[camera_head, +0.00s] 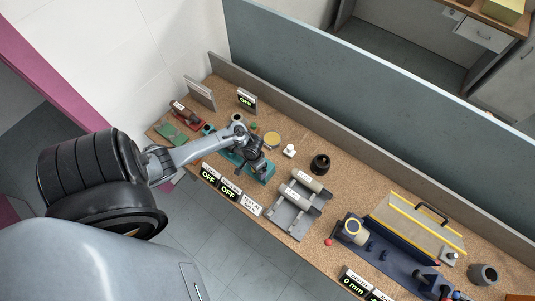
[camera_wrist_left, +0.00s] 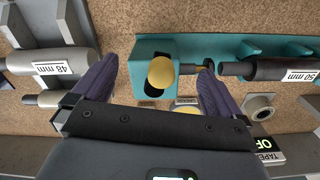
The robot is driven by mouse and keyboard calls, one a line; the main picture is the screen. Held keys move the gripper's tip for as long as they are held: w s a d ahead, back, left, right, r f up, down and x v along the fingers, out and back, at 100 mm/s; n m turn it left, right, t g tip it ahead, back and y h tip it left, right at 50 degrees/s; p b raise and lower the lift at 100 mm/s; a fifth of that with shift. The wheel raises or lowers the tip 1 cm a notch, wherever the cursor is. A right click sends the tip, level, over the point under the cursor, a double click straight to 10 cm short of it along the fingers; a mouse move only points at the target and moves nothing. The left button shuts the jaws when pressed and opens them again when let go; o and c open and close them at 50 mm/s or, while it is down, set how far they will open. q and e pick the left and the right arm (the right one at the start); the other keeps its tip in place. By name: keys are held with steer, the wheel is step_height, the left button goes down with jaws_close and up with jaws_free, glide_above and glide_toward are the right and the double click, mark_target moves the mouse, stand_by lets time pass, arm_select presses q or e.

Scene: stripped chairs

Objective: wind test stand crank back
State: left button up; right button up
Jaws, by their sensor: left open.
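The teal test stand (camera_head: 264,174) is on the cork-topped bench under my left gripper (camera_head: 249,160). In the left wrist view the stand (camera_wrist_left: 190,47) has a round yellow knob (camera_wrist_left: 161,72) over a dark slot in its teal block. A thin rod runs from the block toward a dark cylinder labelled 50 mm (camera_wrist_left: 284,70). My left gripper (camera_wrist_left: 157,68) is open, with its two dark fingers on either side of the knob and visible gaps on both sides. The crank arm itself cannot be made out. My right gripper is not in view.
A grey cradle (camera_head: 290,222) with a 48 mm cylinder (camera_wrist_left: 66,67) stands beside the stand. Display signs reading OFF (camera_head: 207,181) line the front edge. A black ring-shaped part (camera_head: 320,163) and a dark blue fixture (camera_head: 385,262) are farther right. A grey partition (camera_head: 370,95) rises behind.

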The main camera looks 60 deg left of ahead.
arm_select(q)
steer(key=shift+r, duration=2.3)
